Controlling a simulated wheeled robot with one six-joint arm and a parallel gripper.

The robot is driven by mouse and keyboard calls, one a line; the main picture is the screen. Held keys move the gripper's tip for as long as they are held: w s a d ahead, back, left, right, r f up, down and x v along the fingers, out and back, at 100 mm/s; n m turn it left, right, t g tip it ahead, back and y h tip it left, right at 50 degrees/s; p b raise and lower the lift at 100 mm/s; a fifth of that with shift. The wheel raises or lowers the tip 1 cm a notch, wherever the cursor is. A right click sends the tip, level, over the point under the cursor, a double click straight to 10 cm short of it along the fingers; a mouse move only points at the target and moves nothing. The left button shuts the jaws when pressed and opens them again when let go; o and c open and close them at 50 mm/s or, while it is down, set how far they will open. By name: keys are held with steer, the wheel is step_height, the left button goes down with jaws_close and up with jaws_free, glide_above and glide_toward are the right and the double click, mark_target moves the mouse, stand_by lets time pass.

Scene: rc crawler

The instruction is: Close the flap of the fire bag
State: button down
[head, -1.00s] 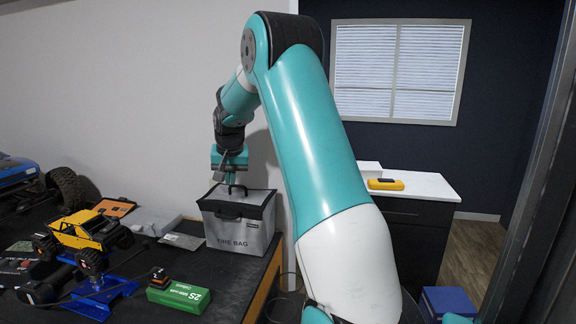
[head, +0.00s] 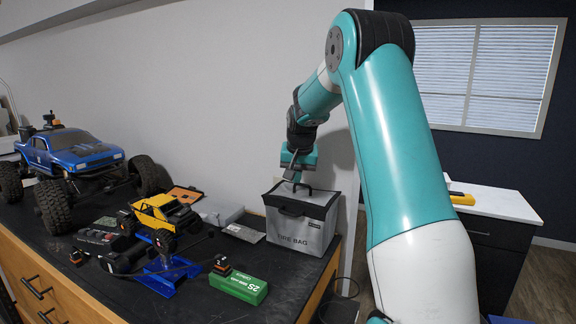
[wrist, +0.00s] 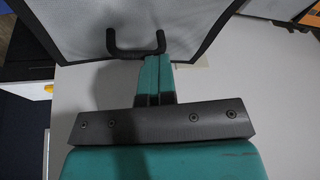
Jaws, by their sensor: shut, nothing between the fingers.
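The grey fire bag (head: 296,232), with black trim, stands upright at the right end of the black worktop. Its top flap (head: 306,202) looks laid over the bag's top; I cannot tell whether it is fully down. A black handle (head: 295,188) stands up from it. My gripper (head: 293,181) is just above the bag's top, at the handle. In the wrist view my gripper's teal fingers (wrist: 158,60) are together with nothing between them. They are beside the black handle (wrist: 137,50) against a grey panel of the bag (wrist: 95,25); contact is unclear.
A flat grey packet (head: 243,233) lies near the bag. The wall is close behind.

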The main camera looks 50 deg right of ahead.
mark_target(299, 192)
steer(key=r+p, duration=0.1)
steer(key=r, duration=0.1)
steer(key=d+r+p, duration=0.1)
steer(key=r+p, duration=0.1)
steer(key=w+a+r+b, duration=0.3)
steer(key=w+a+r, duration=0.2)
steer(key=w, duration=0.2)
steer(key=shift+w+a, duration=0.15)
steer(key=s+a+f+n+y+b, duration=0.2)
steer(key=s+a+n, duration=0.25)
steer(key=a, duration=0.75)
steer(key=s+a+f+n+y+b, duration=0.1)
steer(key=s+a+f+n, duration=0.3)
steer(key=a, duration=0.8)
steer(key=s+a+f+n+g+y+b, duration=0.1)
steer(key=s+a+f+n, duration=0.1)
steer(key=s+a, duration=0.3)
steer(key=s+a+f+n+g+y, duration=0.1)
steer(key=s+a+f+n, duration=0.2)
steer(key=s, duration=0.9)
steer(key=s+a+f+n+g+y+b, duration=0.1)
steer(key=s+a+f+n, duration=0.1)
steer(key=s+a+n, duration=0.2)
steer(key=s+a, duration=0.3)
steer(key=s, duration=0.1)
steer(key=shift+s+a+f+y+b, duration=0.15)
steer(key=shift+a+f+y+b, duration=0.1)
steer(key=shift+y+b, duration=0.15)
